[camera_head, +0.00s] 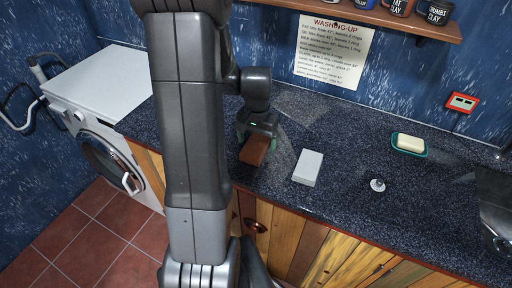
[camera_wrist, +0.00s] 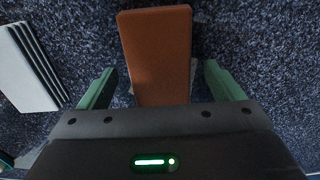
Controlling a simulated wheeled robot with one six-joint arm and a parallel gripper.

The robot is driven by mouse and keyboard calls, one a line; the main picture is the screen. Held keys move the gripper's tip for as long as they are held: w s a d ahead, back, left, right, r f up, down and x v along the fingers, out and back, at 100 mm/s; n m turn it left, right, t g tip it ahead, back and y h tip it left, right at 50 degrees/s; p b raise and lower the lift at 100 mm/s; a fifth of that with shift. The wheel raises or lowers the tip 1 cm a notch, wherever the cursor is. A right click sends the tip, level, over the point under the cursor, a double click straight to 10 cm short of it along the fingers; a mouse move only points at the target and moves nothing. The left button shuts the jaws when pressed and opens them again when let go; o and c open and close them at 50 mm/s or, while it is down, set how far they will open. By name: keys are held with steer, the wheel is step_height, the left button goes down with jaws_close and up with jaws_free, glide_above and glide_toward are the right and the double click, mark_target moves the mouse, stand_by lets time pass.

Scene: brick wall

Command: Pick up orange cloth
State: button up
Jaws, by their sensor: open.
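An orange-brown rectangular piece (camera_head: 253,152) lies on the dark speckled worktop under my gripper (camera_head: 257,138). It looks like a flat-faced block; I see no other orange item that could be the cloth. In the wrist view the orange-brown piece (camera_wrist: 157,45) sits between the two green fingers of my gripper (camera_wrist: 160,70). The fingers are open, with a gap on each side of it. Its near end is hidden behind the gripper body. A little of something pale shows at its sides.
A pale grey block (camera_head: 307,167) lies just right of my gripper; it also shows in the wrist view (camera_wrist: 28,72). A small white round item (camera_head: 378,185), a soap dish (camera_head: 409,145) and a sink (camera_head: 494,205) are farther right. A wall shelf (camera_head: 385,17) hangs above.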

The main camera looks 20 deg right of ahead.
steer(key=c, duration=1.1)
steer(key=shift+o, duration=0.2)
steer(key=shift+r, duration=0.1)
